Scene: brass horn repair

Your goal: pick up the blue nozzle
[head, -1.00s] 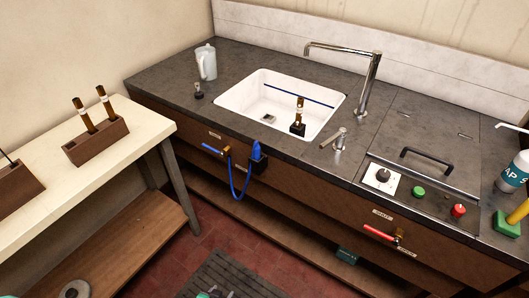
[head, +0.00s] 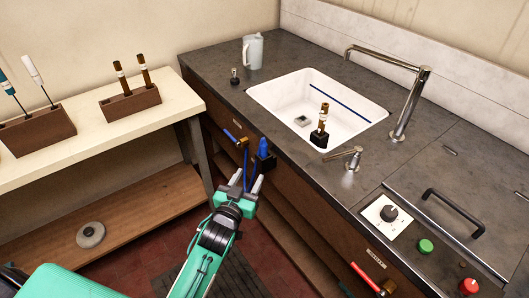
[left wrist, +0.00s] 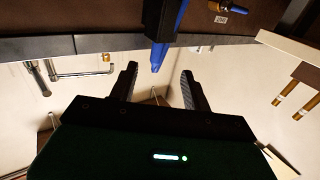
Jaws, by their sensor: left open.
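The blue nozzle (head: 263,147) sits upright in a black holder (head: 266,164) on the front of the counter, below the sink's left front corner. A blue hose hangs beneath it. My left gripper (head: 246,181) is open and empty, just below and to the left of the nozzle in the head view. In the left wrist view the nozzle (left wrist: 157,58) shows between and beyond the two open fingers (left wrist: 158,88), apart from them. That view appears upside down. My right gripper is not in view.
The counter holds a white sink (head: 350,128), a faucet (head: 410,100), a jug (head: 253,51) and a control panel. A blue-handled valve (head: 232,137) is left of the nozzle. A pale side table (head: 85,125) with wooden racks stands at left.

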